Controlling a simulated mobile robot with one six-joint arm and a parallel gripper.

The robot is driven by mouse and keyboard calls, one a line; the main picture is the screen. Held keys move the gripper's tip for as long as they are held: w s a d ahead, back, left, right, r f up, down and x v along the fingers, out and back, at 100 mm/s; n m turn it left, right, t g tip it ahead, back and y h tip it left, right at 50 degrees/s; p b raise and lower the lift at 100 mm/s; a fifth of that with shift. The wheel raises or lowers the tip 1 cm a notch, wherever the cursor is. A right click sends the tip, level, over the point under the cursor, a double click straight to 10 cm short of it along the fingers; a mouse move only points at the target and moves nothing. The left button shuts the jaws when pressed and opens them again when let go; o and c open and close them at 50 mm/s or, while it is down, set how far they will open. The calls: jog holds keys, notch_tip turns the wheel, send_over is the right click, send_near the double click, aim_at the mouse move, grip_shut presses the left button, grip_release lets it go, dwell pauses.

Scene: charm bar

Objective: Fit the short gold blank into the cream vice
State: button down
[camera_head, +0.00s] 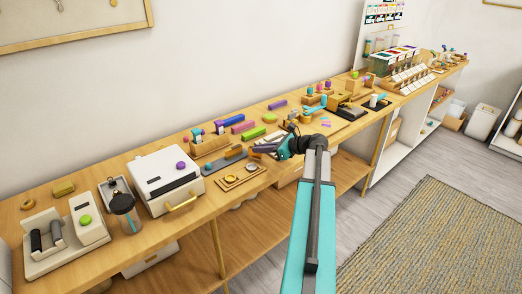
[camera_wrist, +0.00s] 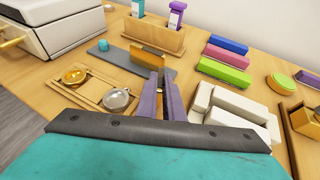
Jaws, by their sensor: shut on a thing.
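The short gold blank (camera_wrist: 150,61) is at the tips of my gripper (camera_wrist: 162,76) in the wrist view, and the purple fingers are shut on it. It looks just above or on a grey flat bar; I cannot tell if they touch. In the head view the gold blank (camera_head: 233,152) shows left of my gripper (camera_head: 254,149). The cream vice (camera_wrist: 232,112) is on the bench to the right of my fingers in the wrist view, its pale blocks partly hidden behind my gripper's body. In the head view my gripper mostly covers it.
The grey bar (camera_wrist: 112,49) has a teal knob. A wooden tray (camera_wrist: 90,88) holds gold and silver round pieces. Pink, blue and green bars (camera_wrist: 225,72) lie to the right. A white box (camera_head: 167,178) stands left.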

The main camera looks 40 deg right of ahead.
jog(key=shift+f, duration=0.45)
jog(key=shift+f, duration=0.15)
jog(key=c, duration=1.9)
grip_release()
jog(key=b+v, duration=0.1)
jog(key=v, duration=1.1)
jog(key=shift+b, duration=0.3)
jog(key=shift+s, duration=0.1)
jog(key=shift+c, duration=1.1)
